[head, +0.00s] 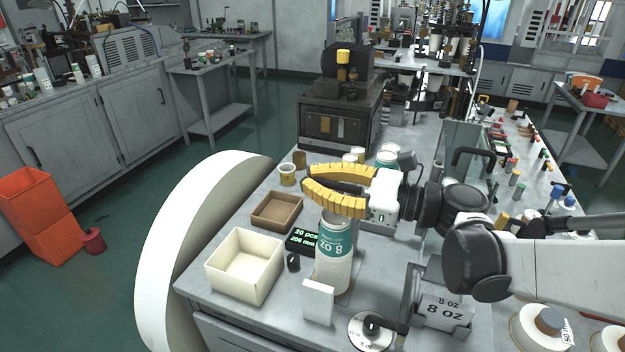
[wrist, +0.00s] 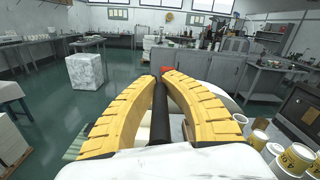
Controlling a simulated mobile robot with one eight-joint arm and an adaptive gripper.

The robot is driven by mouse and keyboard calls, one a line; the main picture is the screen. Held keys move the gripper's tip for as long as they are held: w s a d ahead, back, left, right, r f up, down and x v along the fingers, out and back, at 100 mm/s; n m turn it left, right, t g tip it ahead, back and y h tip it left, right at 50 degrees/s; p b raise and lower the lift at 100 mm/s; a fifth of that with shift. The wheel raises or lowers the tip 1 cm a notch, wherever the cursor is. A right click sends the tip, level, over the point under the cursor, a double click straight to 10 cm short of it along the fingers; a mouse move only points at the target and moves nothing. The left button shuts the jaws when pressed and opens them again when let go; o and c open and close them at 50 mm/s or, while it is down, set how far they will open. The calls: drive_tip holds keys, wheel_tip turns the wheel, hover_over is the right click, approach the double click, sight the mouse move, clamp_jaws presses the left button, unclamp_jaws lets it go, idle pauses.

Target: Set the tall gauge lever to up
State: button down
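My gripper (head: 308,178) has two yellow ribbed fingers and is above the bench, pointing left, over the top of a tall cup stack (head: 333,262). In the wrist view its fingertips (wrist: 158,75) come close together, with a dark bar (wrist: 160,118) showing between the fingers; I cannot tell what this bar belongs to. A display (head: 303,240) reading 20 pcs, 206 mm stands beside the stack, with a small black ring-like part (head: 293,262) in front. A round dial (head: 358,335) with a black handle (head: 388,325) is at the front. No lever is clearly identifiable as the tall gauge's.
A cream bin (head: 243,265) and a brown tray (head: 277,211) stand left on the bench. A white block (head: 318,301) and an 8 oz holder (head: 441,312) stand in front. Cups (head: 288,174) stand behind the gripper. A large white curved body (head: 180,240) borders the bench's left side.

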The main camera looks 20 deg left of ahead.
drive_tip(key=shift+w+r, duration=0.1)
idle(0.3)
drive_tip(key=shift+w+r+m+p, duration=0.5)
drive_tip(key=shift+w+r+m, duration=0.1)
drive_tip(key=shift+m, duration=0.1)
drive_tip(key=w+r+m+p, duration=0.2)
drive_tip(key=w+r+m, duration=0.1)
drive_tip(key=w+m, duration=0.5)
drive_tip(key=shift+w+d+m, duration=0.4)
drive_tip(key=shift+w+d, duration=0.05)
drive_tip(key=shift+w, duration=1.35)
drive_tip(key=c, duration=1.4)
unclamp_jaws()
drive_tip(key=shift+d, duration=0.25)
drive_tip(key=shift+a, duration=0.15)
